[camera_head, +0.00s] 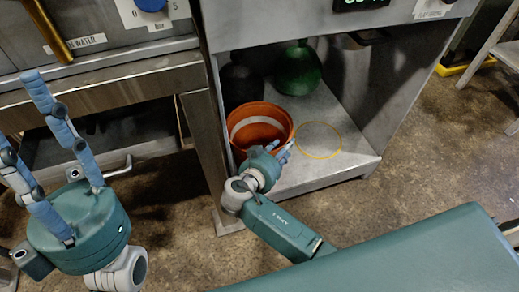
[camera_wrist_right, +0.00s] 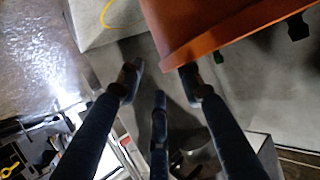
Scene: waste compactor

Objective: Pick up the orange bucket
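The orange bucket (camera_head: 259,116), with a pale band inside, stands upright at the front left of the metal compartment floor. Its orange wall also fills the upper right of the right wrist view (camera_wrist_right: 220,25). My right gripper (camera_head: 281,150) is in front of the bucket's right side, partly covering it. In the right wrist view its fingers (camera_wrist_right: 160,82) are spread apart, with one fingertip at the bucket's lower edge; I cannot tell whether they touch. My left gripper (camera_head: 20,108) is open and empty at the left, away from the bucket.
A yellow ring (camera_head: 320,140) marks the compartment floor (camera_head: 345,160) right of the bucket. A green rounded container (camera_head: 297,70) and a dark one (camera_head: 240,84) stand behind. Metal side walls bound the compartment. A grey metal frame (camera_head: 495,45) stands at the upper right.

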